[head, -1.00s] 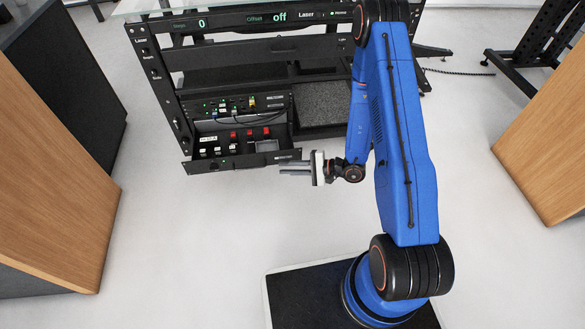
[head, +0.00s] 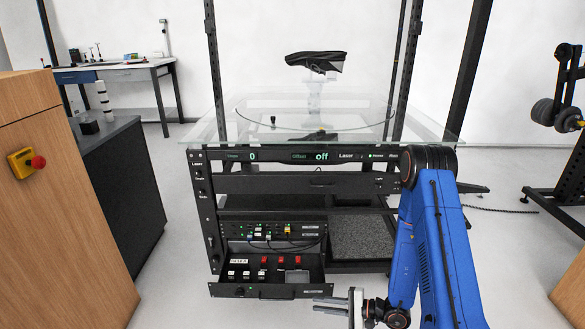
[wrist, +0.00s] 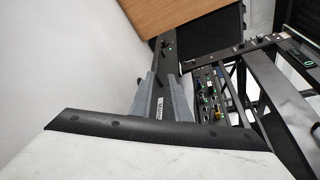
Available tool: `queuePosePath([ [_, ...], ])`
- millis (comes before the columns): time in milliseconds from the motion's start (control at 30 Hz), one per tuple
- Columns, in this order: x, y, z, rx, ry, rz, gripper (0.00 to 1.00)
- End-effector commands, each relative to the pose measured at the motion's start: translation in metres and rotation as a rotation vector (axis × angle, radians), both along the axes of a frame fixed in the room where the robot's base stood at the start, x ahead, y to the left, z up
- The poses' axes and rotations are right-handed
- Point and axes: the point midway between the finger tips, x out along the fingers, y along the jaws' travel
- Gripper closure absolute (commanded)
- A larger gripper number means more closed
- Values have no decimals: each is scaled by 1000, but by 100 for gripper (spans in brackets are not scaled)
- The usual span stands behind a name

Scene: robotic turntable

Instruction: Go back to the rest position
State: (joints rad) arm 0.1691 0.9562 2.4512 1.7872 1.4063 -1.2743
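My gripper (head: 318,303) is at the lower middle of the head view, close to the front right corner of a pulled-out drawer (head: 263,291). Its two grey fingers point left and stand apart, with nothing held between them in the head view. The wrist view shows the fingers (wrist: 160,98) with a gap, and the black drawer front with its label lies behind that gap. I cannot tell the exact distance from the fingers to the drawer. My blue arm is bent at the lower right.
The turntable frame (head: 350,182) has a glass top (head: 200,130); its displays read 0 and off. A dark object (head: 317,61) shows above the glass. A wooden cabinet with a red emergency button (head: 39,162) stands left, a wooden block (head: 572,275) right. The floor between is clear.

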Motion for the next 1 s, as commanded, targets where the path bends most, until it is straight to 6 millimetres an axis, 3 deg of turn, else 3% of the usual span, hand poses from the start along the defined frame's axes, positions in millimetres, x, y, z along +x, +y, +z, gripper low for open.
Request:
queuePosePath([
  [167, -5, 8, 42, 3, -26, 86, 85],
  [500, -37, 20, 128, -44, -66, 308, 85],
  [1000, -103, 14, 219, -247, -124, 578, 85],
])
